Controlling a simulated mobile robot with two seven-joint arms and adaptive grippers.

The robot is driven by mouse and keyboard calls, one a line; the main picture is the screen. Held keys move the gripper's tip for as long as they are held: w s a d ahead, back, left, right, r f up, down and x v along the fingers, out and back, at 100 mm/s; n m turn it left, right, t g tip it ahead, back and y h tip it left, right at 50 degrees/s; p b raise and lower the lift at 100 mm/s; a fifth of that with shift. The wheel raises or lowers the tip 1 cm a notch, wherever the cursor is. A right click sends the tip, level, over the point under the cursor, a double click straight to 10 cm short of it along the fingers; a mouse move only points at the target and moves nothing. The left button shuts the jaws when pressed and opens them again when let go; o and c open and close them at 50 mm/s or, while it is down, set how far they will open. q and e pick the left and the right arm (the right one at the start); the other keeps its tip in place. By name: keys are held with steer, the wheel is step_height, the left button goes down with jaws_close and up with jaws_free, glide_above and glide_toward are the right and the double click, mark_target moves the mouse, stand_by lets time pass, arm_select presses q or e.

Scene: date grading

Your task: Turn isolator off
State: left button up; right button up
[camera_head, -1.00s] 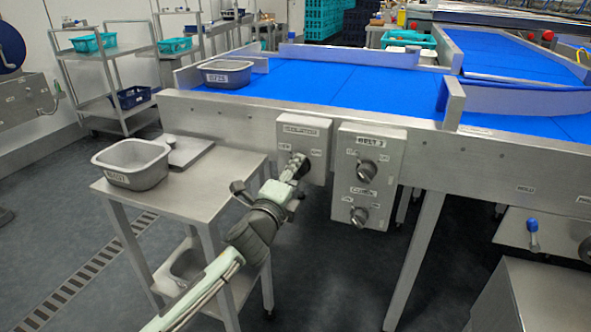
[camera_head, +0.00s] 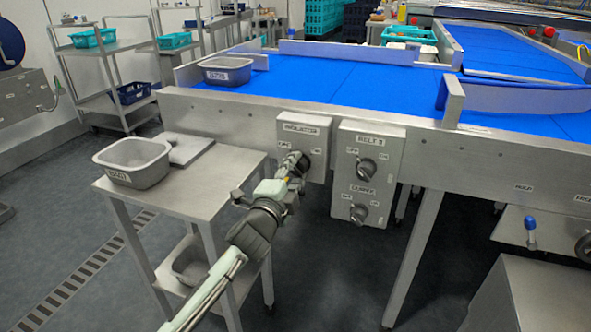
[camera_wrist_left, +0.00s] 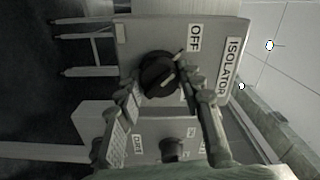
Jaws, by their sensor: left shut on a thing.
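The isolator box (camera_head: 318,165) is a grey metal box on the front of the conveyor frame, with an ISOLATOR label on top. In the left wrist view the ISOLATOR label (camera_wrist_left: 233,65) and OFF label (camera_wrist_left: 194,38) are readable. The black rotary knob (camera_wrist_left: 160,73) has a pale mark on its face; I cannot tell exactly which way it points. My left gripper (camera_head: 297,163) is at the knob, and its fingers are closed around it in the left wrist view. It hides most of the knob in the head view. My right gripper is out of view.
Beside the isolator is a box with a BELT 3 knob (camera_head: 367,166) and a lower knob (camera_head: 358,214). A steel side table (camera_head: 190,190) with a grey tub (camera_head: 133,163) stands left of my arm. The blue conveyor belt (camera_head: 330,82) lies above and behind.

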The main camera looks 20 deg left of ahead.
arm_select(q)
steer(key=o, duration=1.2)
steer(key=shift+c, duration=0.2)
steer(key=shift+s, duration=0.15)
steer(key=s, duration=1.1)
steer(key=shift+s+a, duration=0.2)
steer(key=shift+s, duration=0.15)
